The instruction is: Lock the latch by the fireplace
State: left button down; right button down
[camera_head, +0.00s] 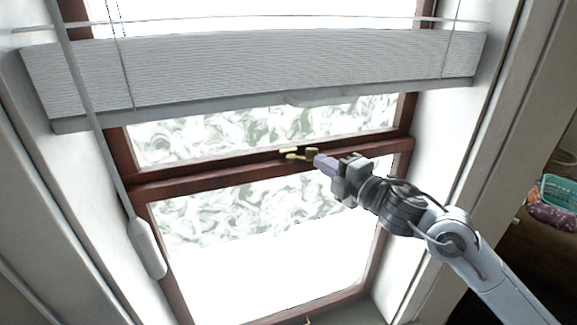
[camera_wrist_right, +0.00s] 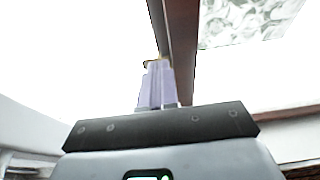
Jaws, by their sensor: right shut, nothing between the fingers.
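The latch (camera_head: 297,154) is a small brass-coloured fitting on the dark red-brown middle rail of the window. My right gripper (camera_head: 317,161) comes in from the lower right with its pale purple fingers shut and empty. Its fingertips are at the right end of the latch; I cannot tell whether they touch it. In the right wrist view the shut fingers (camera_wrist_right: 157,72) point at the wooden rail (camera_wrist_right: 182,45), and a bit of brass (camera_wrist_right: 153,61) shows at their tips, mostly hidden behind them. My left gripper is not in view.
A grey pleated blind (camera_head: 250,70) hangs above the latch. A pale cord or wand with a white weight (camera_head: 147,248) hangs at the left. White window reveals flank the frame. A teal basket (camera_head: 562,192) stands at the far right. Space before the lower pane is clear.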

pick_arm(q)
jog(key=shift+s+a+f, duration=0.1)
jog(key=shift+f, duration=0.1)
pick_arm(e)
jog(key=w, duration=0.1)
jog(key=w+d, duration=0.1)
jog(key=w, duration=0.1)
jog(key=shift+w, duration=0.15)
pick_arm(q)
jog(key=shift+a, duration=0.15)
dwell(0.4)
pick_arm(e)
jog(key=shift+d, duration=0.1)
